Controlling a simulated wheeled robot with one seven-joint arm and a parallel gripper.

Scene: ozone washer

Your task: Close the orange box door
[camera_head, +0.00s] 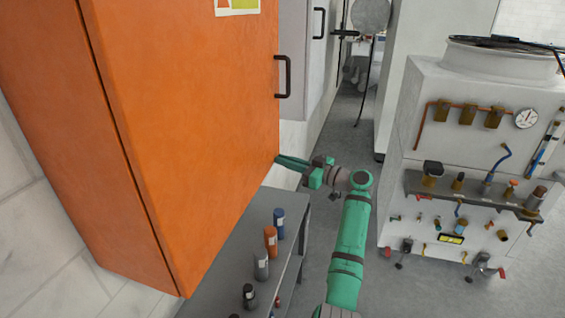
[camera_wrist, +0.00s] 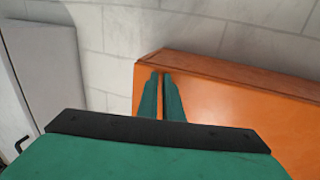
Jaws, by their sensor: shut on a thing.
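The orange box door (camera_head: 190,120) fills the left of the head view as a large flat panel. Its dark handle (camera_head: 287,77) is on the right edge. The door looks nearly flush with the orange box side (camera_head: 70,140); I cannot tell whether a gap is left. The exact contact is partly hidden.
Several bottles (camera_head: 271,242) stand on a grey bench (camera_head: 225,285) below the box. A grey cabinet (camera_head: 305,50) hangs beyond the door. A white machine (camera_head: 470,110) with valves and a shelf stands at right. Floor between them is clear.

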